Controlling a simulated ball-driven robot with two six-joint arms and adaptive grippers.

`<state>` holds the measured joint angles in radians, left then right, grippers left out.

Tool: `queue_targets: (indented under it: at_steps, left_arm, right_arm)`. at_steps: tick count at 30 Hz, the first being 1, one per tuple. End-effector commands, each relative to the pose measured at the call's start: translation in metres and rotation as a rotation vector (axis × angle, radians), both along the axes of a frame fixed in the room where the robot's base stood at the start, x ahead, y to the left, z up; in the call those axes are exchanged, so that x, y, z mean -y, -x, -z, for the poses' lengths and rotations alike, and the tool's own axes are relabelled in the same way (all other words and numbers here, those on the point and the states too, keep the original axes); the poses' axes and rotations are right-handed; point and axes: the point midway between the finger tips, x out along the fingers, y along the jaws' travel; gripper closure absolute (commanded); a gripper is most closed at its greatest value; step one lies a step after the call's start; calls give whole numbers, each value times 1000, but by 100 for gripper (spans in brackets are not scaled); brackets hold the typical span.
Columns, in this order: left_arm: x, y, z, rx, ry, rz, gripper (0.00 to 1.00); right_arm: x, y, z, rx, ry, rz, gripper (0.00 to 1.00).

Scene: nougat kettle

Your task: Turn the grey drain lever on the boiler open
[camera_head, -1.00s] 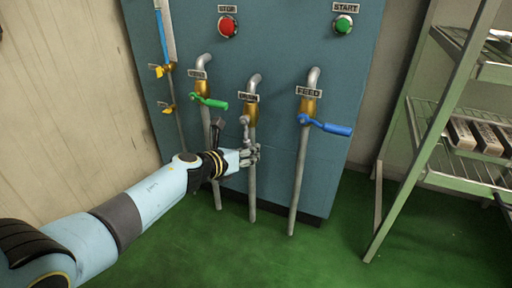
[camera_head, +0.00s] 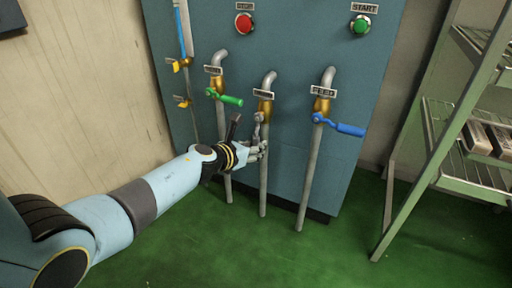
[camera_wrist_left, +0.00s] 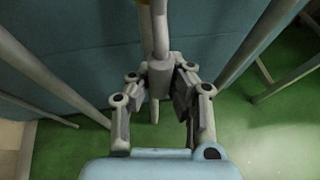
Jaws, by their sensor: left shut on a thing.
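The grey drain lever (camera_head: 258,121) sits below the brass valve on the middle pipe of the boiler (camera_head: 285,60). It points down along the pipe. My left gripper (camera_head: 259,150) is at the lever's lower end. In the left wrist view the grey lever's handle (camera_wrist_left: 160,80) stands between the fingers of my left gripper (camera_wrist_left: 160,93), which is shut on it. The fingers partly hide the handle's end. My right gripper is not in view.
A green lever (camera_head: 230,100) is close at left on its own pipe, and a blue lever (camera_head: 347,128) is at right. Red (camera_head: 243,22) and green (camera_head: 360,25) buttons are above. A metal rack (camera_head: 455,130) stands at right over the green floor.

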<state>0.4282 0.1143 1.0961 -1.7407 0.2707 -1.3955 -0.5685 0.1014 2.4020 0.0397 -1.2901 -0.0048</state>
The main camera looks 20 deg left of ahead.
Motion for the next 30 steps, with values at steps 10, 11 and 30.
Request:
queue_targets:
  at_steps: [10, 11, 30]
  left_arm:
    - [-1, 0, 0, -1, -1, -1, 57]
    - [-1, 0, 0, -1, -1, -1, 57]
    - [-19, 77, -30, -2, -6, 1, 57]
  right_arm:
    - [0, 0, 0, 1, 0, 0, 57]
    - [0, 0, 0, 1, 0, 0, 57]
    - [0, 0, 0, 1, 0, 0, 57]
